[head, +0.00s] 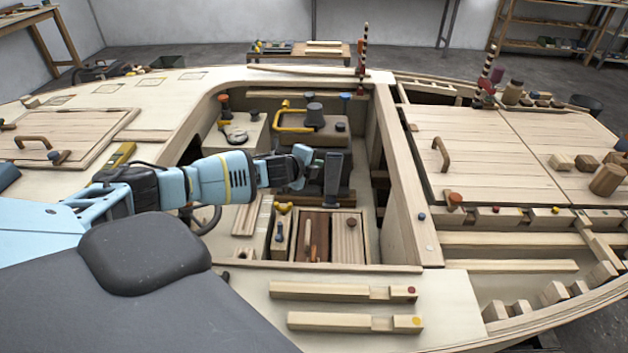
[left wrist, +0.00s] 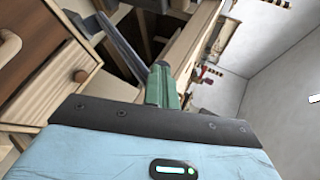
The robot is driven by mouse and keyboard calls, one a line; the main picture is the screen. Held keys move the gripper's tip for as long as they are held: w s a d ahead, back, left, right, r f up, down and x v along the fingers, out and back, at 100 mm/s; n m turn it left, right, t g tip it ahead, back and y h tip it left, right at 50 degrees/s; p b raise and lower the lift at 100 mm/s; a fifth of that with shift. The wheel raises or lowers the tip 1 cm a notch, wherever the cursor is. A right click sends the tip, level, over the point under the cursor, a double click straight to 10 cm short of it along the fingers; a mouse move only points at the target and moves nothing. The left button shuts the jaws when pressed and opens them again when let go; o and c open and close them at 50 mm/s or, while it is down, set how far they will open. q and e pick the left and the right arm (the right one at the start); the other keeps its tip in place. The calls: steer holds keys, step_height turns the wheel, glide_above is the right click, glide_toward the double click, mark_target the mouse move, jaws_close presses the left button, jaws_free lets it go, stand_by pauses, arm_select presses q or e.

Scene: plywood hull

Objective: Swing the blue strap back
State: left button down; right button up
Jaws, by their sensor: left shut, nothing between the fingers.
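My left gripper (head: 332,172) reaches in from the left over the open well in the deck. Its fingers are shut with nothing between them, in front of the dark box (head: 318,138) with the yellow bent handle (head: 293,122). In the left wrist view a green finger part (left wrist: 161,86) shows near the middle. My right gripper is not in view.
A compartmented tray (head: 348,236) lies in the well below the gripper. A thick wooden beam (head: 402,180) bounds the well on the right. Hatch panels (head: 465,150) with a wooden handle lie beyond it. Two loose wooden bars (head: 325,292) lie on the near deck.

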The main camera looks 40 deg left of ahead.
arm_select(q)
steer(key=shift+a+r, duration=0.1)
steer(key=shift+r, duration=0.05)
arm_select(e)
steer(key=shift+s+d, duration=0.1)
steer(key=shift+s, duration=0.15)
arm_select(q)
steer(key=shift+s+d+f, duration=0.45)
steer(key=shift+s, duration=0.05)
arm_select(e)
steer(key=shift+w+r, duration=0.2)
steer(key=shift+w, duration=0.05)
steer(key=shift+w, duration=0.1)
